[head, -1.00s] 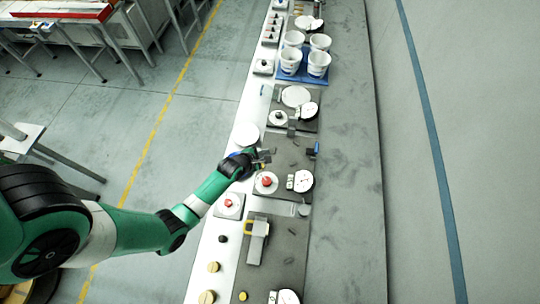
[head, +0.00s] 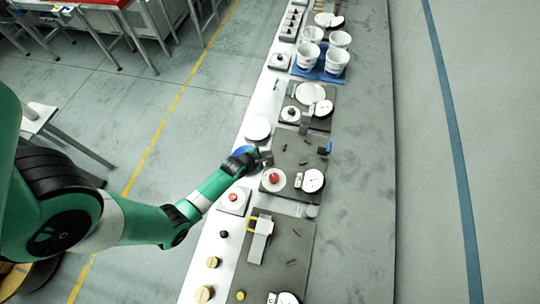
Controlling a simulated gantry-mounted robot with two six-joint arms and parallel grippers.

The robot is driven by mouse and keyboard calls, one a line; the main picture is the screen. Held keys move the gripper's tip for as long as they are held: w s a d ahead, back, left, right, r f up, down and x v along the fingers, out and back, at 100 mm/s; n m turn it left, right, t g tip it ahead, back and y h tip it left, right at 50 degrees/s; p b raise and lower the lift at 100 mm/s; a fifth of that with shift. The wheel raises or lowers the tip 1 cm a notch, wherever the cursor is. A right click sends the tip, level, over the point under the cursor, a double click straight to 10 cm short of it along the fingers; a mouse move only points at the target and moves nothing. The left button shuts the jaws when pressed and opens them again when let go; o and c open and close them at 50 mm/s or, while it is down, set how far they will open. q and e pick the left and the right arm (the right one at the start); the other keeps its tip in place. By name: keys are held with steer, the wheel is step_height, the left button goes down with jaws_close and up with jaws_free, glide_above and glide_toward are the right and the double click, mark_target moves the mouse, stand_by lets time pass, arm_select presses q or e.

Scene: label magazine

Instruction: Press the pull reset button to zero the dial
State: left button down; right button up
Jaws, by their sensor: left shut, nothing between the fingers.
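A white dial (head: 313,181) with dark marks lies at the right edge of the middle dark plate (head: 300,150). A small white block (head: 298,180) is just left of it. A red button (head: 274,177) on a white round base sits at the plate's left side. Another red button (head: 233,198) sits on a white square box nearer me. I cannot tell from labels which one is the pull reset button. My left gripper (head: 266,158) is shut and empty, just beyond the round-based red button and apart from the dial. My right gripper is not in view.
White cups (head: 337,60) stand on a blue tray (head: 306,74) farther along the bench. A yellow and grey tool (head: 260,240) lies on the nearer plate. A white disc (head: 257,128) is beyond my gripper. The bench's right strip (head: 360,170) is clear.

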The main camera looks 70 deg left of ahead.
arm_select(q)
steer(key=shift+f+b, duration=1.65)
steer(key=shift+f, duration=0.75)
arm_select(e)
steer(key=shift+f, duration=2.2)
arm_select(q)
steer(key=shift+f, duration=0.1)
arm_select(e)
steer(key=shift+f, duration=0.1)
arm_select(q)
steer(key=shift+f+b, duration=0.3)
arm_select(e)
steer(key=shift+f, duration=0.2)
arm_select(q)
steer(key=shift+f+b, duration=0.45)
steer(key=shift+f, duration=0.1)
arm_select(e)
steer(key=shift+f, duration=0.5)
arm_select(q)
steer(key=shift+r, duration=0.15)
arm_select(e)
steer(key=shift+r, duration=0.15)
arm_select(q)
steer(key=shift+r+p, duration=0.85)
steer(key=shift+p, duration=0.15)
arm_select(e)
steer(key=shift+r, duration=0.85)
